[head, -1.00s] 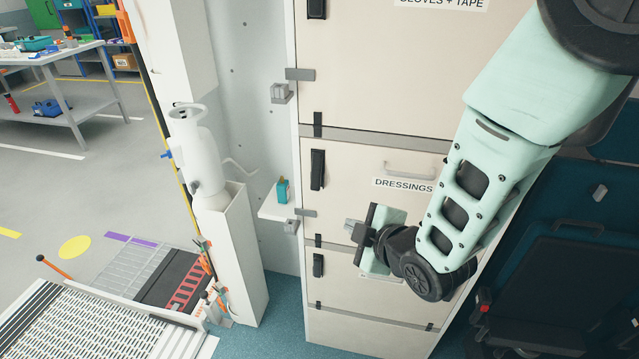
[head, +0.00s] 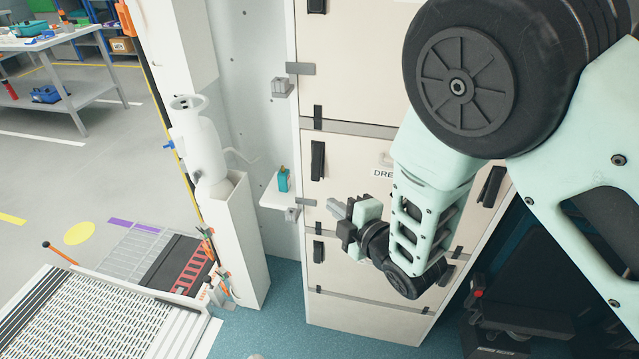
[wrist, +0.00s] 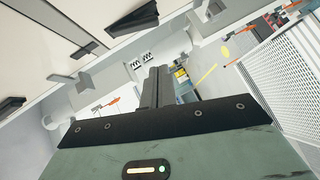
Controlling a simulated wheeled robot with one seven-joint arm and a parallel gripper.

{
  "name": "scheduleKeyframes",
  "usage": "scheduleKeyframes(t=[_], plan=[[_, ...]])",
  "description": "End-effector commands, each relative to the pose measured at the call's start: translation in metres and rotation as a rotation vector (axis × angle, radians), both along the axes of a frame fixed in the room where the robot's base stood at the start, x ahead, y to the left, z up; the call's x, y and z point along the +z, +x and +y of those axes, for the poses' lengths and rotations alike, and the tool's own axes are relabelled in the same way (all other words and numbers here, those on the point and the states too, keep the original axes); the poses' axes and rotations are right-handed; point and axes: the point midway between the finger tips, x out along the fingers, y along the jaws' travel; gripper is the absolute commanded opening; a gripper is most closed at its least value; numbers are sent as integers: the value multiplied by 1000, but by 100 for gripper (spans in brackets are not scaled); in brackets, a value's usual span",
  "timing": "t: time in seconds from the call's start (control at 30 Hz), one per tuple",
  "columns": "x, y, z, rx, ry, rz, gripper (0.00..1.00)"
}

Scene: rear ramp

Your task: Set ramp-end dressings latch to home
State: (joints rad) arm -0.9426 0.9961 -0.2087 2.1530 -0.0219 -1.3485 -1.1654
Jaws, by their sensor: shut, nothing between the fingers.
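The dressings front (head: 345,170) is a cream panel, with its label partly covered by my arm. A black upright latch (head: 317,160) sits at its left end, nearest the ramp, and appears flush. Another black latch (head: 490,186) shows at its right end, beyond my arm. My gripper (head: 335,208) is shut and empty, below and slightly right of the left latch, apart from it. In the wrist view my closed fingers (wrist: 156,88) point away from the camera. A black latch (wrist: 145,20) shows there at the upper left; I cannot tell which one it is.
A small white shelf (head: 275,200) with a teal bottle (head: 283,179) juts out left of the dressings front. Grey brackets (head: 300,68) stick out at the cabinet's left edge. A white cylinder (head: 200,145) stands further left, above the ramp (head: 85,325).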

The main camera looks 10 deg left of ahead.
Motion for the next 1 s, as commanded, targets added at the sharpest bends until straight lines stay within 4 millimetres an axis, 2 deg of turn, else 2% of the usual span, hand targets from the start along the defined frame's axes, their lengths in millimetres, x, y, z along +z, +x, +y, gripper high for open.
scheduleKeyframes(t=[0.43, 0.53, 0.7, 1.0], plan=[[-16, 56, 59, 1, 0, 1, 0], [-20, 73, 58, -3, -1, 1, 0], [-27, 88, 58, -1, -2, 1, 0], [-31, 93, 58, 0, 0, 1, 0]])
